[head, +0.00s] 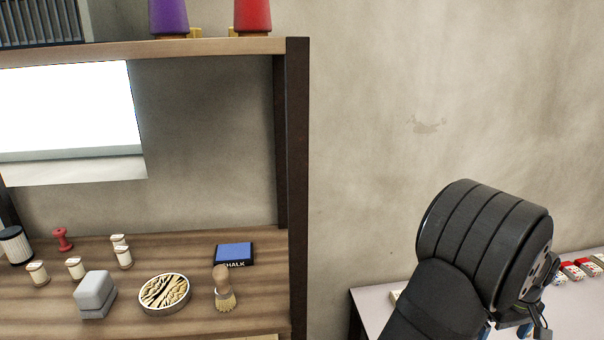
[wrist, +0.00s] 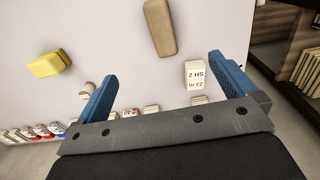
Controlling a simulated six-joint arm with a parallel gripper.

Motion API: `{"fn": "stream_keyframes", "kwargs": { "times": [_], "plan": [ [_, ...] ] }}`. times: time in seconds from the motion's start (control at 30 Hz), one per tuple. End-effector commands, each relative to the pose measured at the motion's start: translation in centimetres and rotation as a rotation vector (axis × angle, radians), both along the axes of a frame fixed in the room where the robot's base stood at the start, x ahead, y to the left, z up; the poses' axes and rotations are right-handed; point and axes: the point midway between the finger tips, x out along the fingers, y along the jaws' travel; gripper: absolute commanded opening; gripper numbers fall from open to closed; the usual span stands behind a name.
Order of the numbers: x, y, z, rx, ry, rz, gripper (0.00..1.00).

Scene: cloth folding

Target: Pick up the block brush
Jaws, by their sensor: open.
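In the wrist view, a long brown block with rounded edges (wrist: 160,27), which looks like the wooden back of the block brush, lies on the pale table. No bristles show, so I cannot be sure of it. My gripper (wrist: 159,72) has its two blue fingers spread wide with nothing held between them. The brown block is beyond the fingertips, near the top edge of the picture and apart from them. In the head view my arm hangs over the pale table at the lower right, and only bits of the blue fingers show at the bottom edge.
A small white printed box (wrist: 195,77) lies close to the right finger. A yellow block (wrist: 48,63) lies at the left. Several small boxes line the table's edge. A wooden shelf (head: 200,280) at left holds a round-handled brush (head: 224,290) and a grey block (head: 95,295).

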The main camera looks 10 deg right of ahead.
Motion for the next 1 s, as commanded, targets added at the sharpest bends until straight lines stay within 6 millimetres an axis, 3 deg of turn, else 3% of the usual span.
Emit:
{"fn": "stream_keyframes", "kwargs": {
  "times": [0.3, 0.47, 0.7, 1.0],
  "plan": [
    [0.0, 0.0, 0.0, 0.000, 0.000, 0.000, 1.00],
    [0.0, 0.0, 0.0, 0.000, 0.000, 0.000, 0.71],
    [0.0, 0.0, -0.1, 0.000, 0.000, 0.000, 0.71],
    [0.4, 0.5, -3.4, 0.003, 0.001, 0.022, 0.71]
  ]
}}
